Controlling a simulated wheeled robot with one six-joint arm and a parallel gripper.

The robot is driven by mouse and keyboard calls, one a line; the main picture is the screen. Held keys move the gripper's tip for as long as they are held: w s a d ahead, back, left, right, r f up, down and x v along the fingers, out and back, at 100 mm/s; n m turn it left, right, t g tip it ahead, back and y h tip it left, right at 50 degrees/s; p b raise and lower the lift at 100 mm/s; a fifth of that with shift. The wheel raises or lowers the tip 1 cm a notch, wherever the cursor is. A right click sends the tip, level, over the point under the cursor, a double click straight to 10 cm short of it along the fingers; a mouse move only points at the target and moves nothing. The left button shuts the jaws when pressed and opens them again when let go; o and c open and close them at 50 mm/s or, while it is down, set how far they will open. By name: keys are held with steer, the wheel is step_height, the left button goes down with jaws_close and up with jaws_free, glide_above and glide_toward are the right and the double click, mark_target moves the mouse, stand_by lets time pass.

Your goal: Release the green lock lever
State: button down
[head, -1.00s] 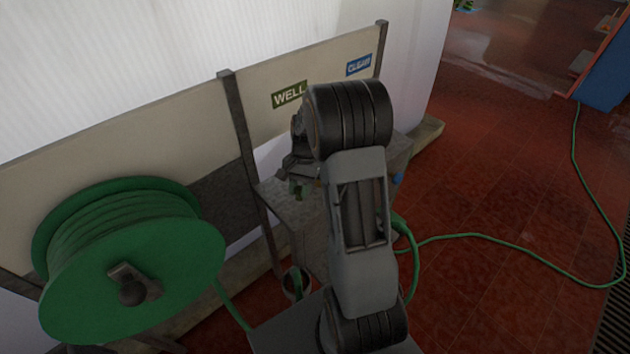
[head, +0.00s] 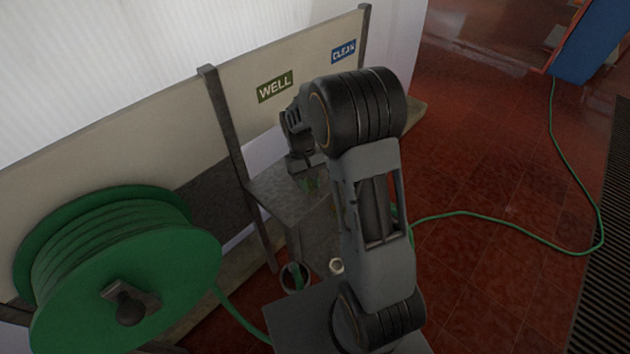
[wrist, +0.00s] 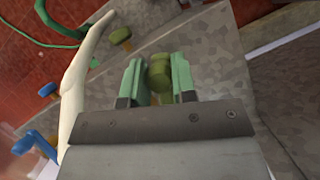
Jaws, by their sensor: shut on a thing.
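In the wrist view, the two green fingers of my gripper (wrist: 158,80) stand on either side of an olive-green knob-like part (wrist: 160,73). They are shut on it, over a grey mottled metal surface (wrist: 215,50). This looks like the green lock lever; its lower part is hidden by the gripper. A second olive-green knob (wrist: 120,37) stands apart, further off to the left. In the head view, my gripper (head: 311,184) is small and dark above the grey stand (head: 268,190), and the lever cannot be made out there.
A pale curved bar (wrist: 78,85) and blue handles (wrist: 38,142) lie left of my gripper in the wrist view. A large green hose reel (head: 125,270) stands at left. A board with WELL (head: 275,87) and CLEAN (head: 343,51) signs stands behind. A green hose (head: 500,222) crosses the red floor.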

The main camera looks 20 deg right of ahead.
stand_by(0.5)
steer(key=c, duration=0.9)
jaws_free()
steer(key=b+v, duration=0.1)
steer(key=v, duration=1.3)
steer(key=shift+s, duration=0.1)
